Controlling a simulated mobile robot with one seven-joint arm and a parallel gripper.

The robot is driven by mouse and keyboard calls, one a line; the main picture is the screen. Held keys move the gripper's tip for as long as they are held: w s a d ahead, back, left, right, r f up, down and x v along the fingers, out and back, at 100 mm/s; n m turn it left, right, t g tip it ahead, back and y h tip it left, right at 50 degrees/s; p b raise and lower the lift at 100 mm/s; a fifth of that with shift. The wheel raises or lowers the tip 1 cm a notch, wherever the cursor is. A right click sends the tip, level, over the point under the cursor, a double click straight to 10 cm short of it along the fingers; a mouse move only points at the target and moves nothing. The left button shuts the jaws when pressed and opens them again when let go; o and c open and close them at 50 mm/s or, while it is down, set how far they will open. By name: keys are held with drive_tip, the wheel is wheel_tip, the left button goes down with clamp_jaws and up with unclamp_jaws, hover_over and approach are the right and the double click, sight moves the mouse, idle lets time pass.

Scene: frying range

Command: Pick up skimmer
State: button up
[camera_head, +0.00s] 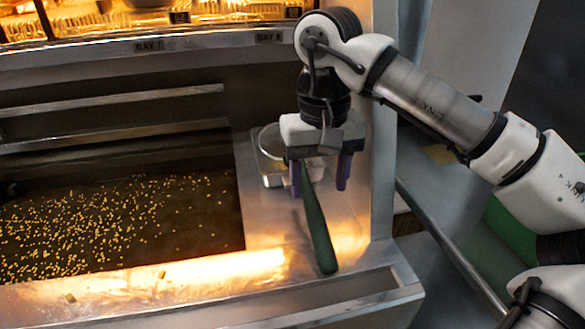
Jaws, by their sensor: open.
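The skimmer (318,232) has a long dark green handle that points toward the front of the steel ledge. Its upper end runs up under my gripper, and a round wire-like head seems to show behind, over a small metal container. My gripper (320,183) points down over the upper part of the handle. Its two dark purple fingers are apart, one at the left of the handle and one at the right. Whether the fingers touch the handle cannot be told. My gripper partly hides where the handle meets the head.
A small metal container (274,181) stands on the ledge behind the handle. A dark fryer vat (120,225) with many floating yellow bits lies at the left. A steel wall (383,130) bounds the ledge at the right. A lit shelf (200,14) with bay labels is above.

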sight(316, 210)
wheel_tip(316, 210, down, 8)
drive_tip(key=shift+s+a+r+p, duration=0.1)
drive_tip(key=shift+a+p, duration=0.05)
drive_tip(key=shift+p, duration=0.35)
clamp_jaws()
